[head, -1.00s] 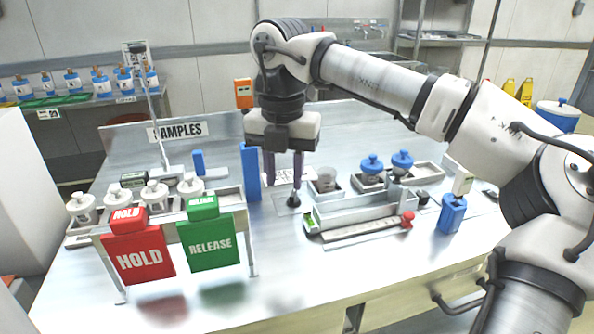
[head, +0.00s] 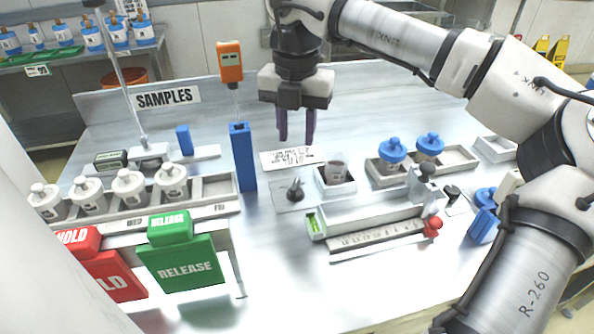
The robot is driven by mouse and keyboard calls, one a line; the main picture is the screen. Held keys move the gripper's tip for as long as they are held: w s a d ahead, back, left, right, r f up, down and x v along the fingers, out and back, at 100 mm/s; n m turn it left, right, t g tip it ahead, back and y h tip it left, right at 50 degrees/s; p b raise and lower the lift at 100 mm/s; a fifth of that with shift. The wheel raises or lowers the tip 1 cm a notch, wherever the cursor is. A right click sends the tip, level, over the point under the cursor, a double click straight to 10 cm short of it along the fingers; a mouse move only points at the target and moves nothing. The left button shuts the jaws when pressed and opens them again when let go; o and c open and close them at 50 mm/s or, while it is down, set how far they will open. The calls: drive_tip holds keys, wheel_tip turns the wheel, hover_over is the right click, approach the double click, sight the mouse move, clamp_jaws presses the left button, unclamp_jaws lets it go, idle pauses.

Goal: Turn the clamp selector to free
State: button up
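A black pointed knob (head: 295,191) stands on a small grey plate in the middle of the bench. It looks like a selector, but I cannot read any label for clamp or free. A second small black knob (head: 453,192) sits on a plate at the right, beside the grey fixture. My gripper (head: 297,138) hangs with its purple fingers pointing down, apart and empty. In the picture its fingertips are above the middle knob, without visible contact. Neither knob is hidden by the fingers.
A printed card (head: 287,158) lies behind the middle knob. A blue post (head: 244,158) stands to its left and a cup (head: 336,168) in a holder to its right. A ruled fixture (head: 375,238) with a red knob is in front. Red and green signs (head: 183,262) stand at front left.

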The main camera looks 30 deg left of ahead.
sight(296, 181)
wheel_tip(296, 181, down, 11)
drive_tip(key=shift+f+p, duration=0.1)
drive_tip(key=shift+p, duration=0.55)
clamp_jaws()
